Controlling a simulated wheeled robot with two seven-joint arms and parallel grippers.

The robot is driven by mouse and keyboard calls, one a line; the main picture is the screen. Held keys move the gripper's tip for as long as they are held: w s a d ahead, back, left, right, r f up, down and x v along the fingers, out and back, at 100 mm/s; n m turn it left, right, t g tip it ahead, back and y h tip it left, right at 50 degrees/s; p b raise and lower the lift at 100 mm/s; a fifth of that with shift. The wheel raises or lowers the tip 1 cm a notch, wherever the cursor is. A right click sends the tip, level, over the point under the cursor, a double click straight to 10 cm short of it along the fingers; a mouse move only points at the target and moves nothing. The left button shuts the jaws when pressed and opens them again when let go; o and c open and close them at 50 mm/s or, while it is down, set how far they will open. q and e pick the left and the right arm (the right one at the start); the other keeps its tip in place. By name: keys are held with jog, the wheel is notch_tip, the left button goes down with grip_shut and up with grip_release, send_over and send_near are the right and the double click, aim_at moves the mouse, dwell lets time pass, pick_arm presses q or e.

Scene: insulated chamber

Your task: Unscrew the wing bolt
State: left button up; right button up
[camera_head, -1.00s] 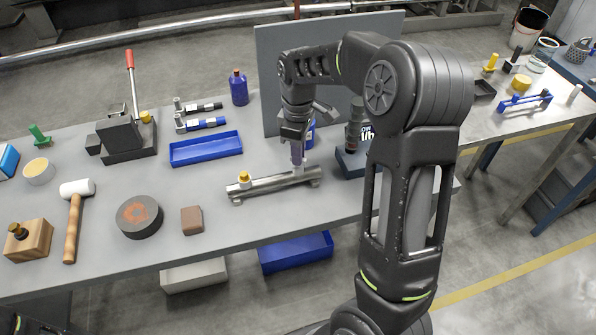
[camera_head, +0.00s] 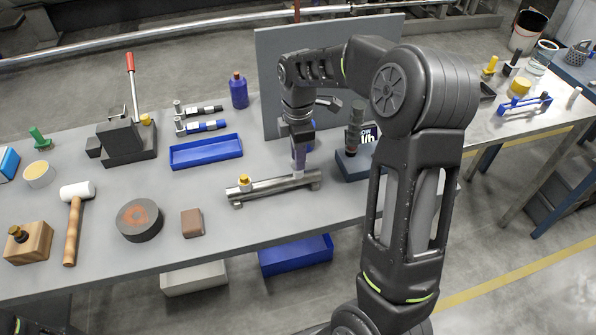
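My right gripper (camera_head: 299,166) points down at the right end of a grey metal bar fixture (camera_head: 272,189) on the bench. Its fingers are small and close together there, and I cannot tell whether they are open or shut. No wing bolt shows clearly; one at the fingertips would be hidden by the gripper. A yellow knob-like piece (camera_head: 245,182) stands on the left part of the bar, apart from the gripper. My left gripper is not in view; only a dark bit of my own body shows at the lower left corner.
A blue tray (camera_head: 206,151) lies left of the gripper, and a grey upright panel (camera_head: 268,80) stands behind it. A dark block tool (camera_head: 352,155) stands close on the right. A mallet (camera_head: 75,215) and round block (camera_head: 139,220) lie at left.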

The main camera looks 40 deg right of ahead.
notch_tip(320, 180, up, 5)
jog(key=p, duration=0.3)
dwell(0.4)
